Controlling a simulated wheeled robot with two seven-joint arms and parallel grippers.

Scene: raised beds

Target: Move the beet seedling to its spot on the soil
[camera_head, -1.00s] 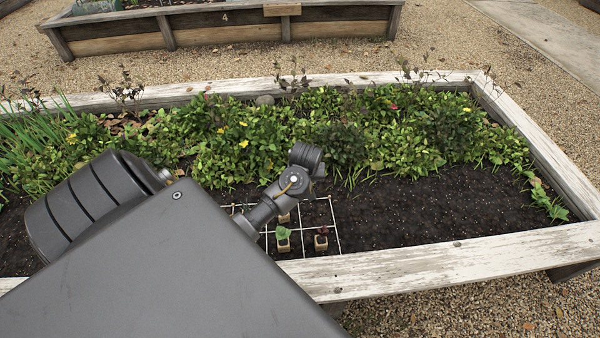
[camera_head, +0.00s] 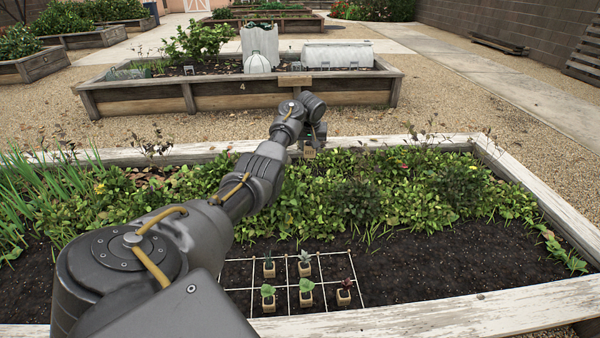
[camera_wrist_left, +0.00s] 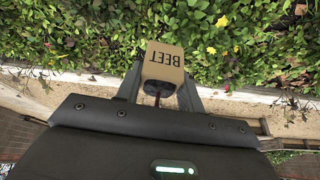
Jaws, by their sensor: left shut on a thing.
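My left gripper (camera_head: 313,139) is stretched out beyond the plants, near the far rim of the bed. It is shut on the beet seedling's pot (camera_wrist_left: 162,62), a tan cube marked BEET in the left wrist view. A dark red stem shows at the pot's near side. In the head view, a small tan part of the pot (camera_head: 309,153) shows under the gripper. A white string grid (camera_head: 287,253) lies on the dark soil (camera_head: 420,255). My right gripper is not in view.
Several potted seedlings stand in the grid, including green ones (camera_head: 306,292) and a dark-leaved one (camera_head: 344,293) at right. Dense leafy plants (camera_head: 380,190) fill the bed behind. A white wooden rim (camera_head: 400,320) edges the bed. Bare soil lies right of the grid.

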